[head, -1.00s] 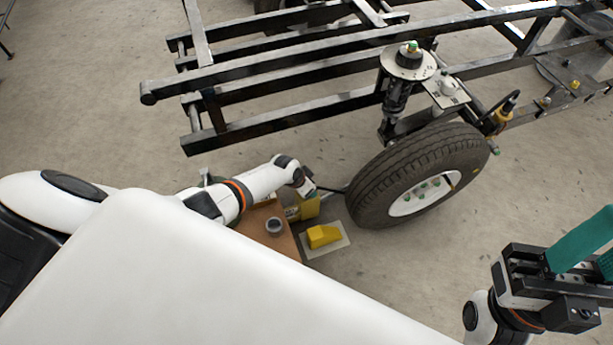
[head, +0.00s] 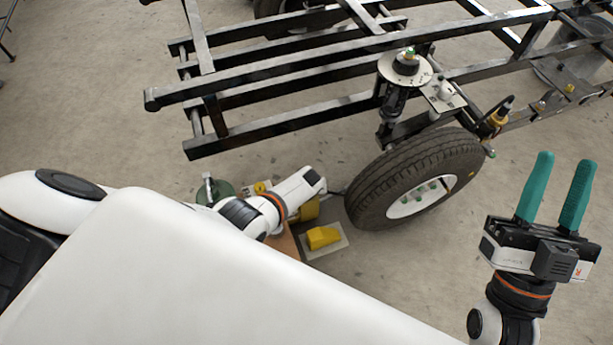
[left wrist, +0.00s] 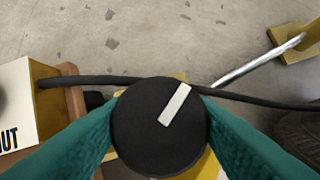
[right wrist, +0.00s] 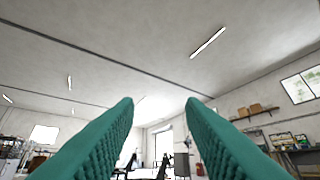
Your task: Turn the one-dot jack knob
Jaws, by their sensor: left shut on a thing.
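A round black knob (left wrist: 150,135) with a white bar mark fills the lower middle of the left wrist view. The bar slants from upper right to lower left. My left gripper (left wrist: 160,120) is shut on the knob, with a green finger against each side. No dot shows on the knob, and its base is hidden beneath it. In the head view my left arm hides the knob and the left fingers. My right gripper (head: 553,190) is open and empty at the right of the head view, its green fingers pointing up.
The wheel (head: 415,190) and the black frame (head: 300,75) stand beyond my left arm. A yellow chock (head: 323,237) lies on the floor near the tyre. A black cable (left wrist: 240,98) runs behind the knob.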

